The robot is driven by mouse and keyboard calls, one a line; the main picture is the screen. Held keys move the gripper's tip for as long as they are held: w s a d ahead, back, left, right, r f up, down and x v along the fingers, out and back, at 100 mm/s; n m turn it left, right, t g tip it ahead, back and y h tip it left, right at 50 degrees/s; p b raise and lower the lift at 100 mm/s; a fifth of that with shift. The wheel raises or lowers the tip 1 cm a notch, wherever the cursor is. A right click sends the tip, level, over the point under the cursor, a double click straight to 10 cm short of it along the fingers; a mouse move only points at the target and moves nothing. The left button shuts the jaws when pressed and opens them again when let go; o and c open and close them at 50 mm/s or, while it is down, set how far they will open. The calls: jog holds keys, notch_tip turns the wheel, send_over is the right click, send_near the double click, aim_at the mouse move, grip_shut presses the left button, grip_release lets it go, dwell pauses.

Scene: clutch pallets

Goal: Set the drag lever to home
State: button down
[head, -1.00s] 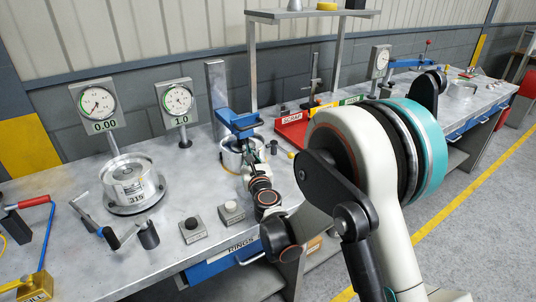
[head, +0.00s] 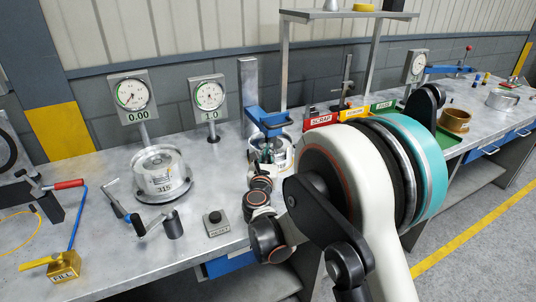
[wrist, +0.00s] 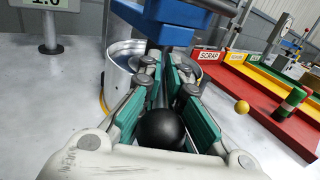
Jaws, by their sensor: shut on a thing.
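The drag lever appears to be the steel rod with a black ball knob (wrist: 163,128), under a blue bracket (wrist: 170,28) in the wrist view. My gripper (wrist: 167,82) has its teal fingers closed in on either side of the rod, with the ball between them nearer the camera. In the head view my gripper (head: 263,162) is small, just below the blue bracket (head: 268,120) and in front of a steel pot (head: 284,150). The lever itself is hidden there by my arm and gripper. No home mark can be made out.
Dial gauges (head: 133,97) reading 0.00 and 1.0 stand behind. A pot marked 315 (head: 160,178), a crank handle (head: 150,215), a button box (head: 216,222) and a yellow FILL block (head: 64,266) lie left. A red SCRAP tray (wrist: 250,95) and yellow ball (wrist: 242,107) are to the right.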

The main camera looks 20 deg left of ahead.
jog(key=c, duration=1.7)
grip_release()
jog(key=shift+a, duration=0.1)
jog(key=v, duration=1.2)
